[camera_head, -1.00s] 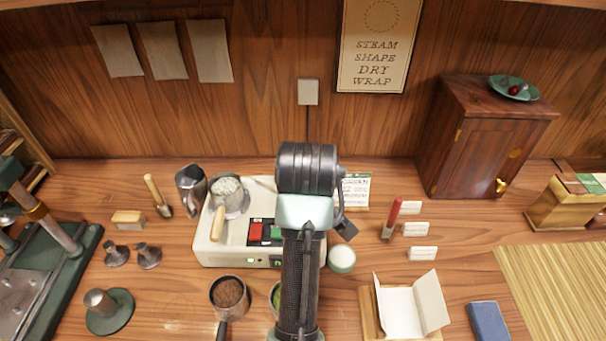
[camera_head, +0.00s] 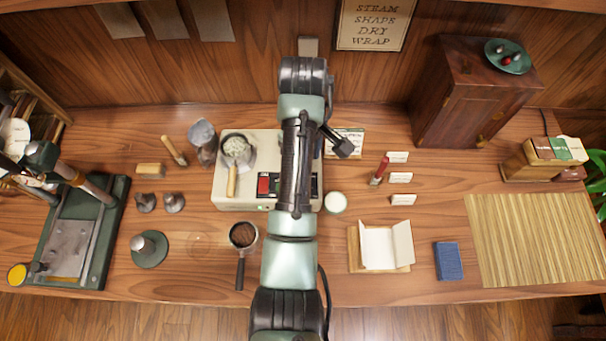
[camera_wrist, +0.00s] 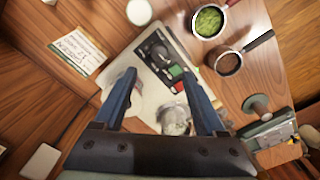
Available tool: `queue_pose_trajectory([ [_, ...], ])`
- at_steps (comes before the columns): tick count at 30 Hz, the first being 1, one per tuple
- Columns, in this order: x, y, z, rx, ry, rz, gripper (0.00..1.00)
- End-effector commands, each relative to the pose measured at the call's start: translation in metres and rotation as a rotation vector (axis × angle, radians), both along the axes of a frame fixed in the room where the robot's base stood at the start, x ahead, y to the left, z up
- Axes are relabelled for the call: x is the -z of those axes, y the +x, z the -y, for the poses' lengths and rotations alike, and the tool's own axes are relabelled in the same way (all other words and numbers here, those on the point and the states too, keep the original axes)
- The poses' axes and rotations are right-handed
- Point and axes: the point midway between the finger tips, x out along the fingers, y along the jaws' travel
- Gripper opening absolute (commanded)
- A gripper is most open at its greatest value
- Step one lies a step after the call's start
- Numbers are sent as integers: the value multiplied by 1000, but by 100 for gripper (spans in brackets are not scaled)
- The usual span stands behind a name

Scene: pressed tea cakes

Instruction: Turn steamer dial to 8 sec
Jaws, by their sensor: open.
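The steamer is a white box (camera_head: 230,200) in the middle of the counter, partly hidden by my arm in the head view. It also shows in the wrist view (camera_wrist: 146,92).
A handled pan of pale leaves (camera_head: 237,150) sits on the steamer's left, with a metal pitcher (camera_head: 202,140) beside it. A white jar (camera_head: 335,202) stands close right. A pan of brown tea (camera_head: 243,235) and a green-filled one (camera_wrist: 210,22) stand in front.

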Motion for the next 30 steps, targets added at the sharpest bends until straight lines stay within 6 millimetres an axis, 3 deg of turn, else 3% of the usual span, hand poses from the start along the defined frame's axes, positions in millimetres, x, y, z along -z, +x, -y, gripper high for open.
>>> queue_pose_trajectory([
  [9,66,0,0,0,0,-3,73],
  [15,92,0,0,1,0,0,73],
  [28,102,1,0,1,0,3,73],
  [30,102,1,0,1,0,3,64],
])
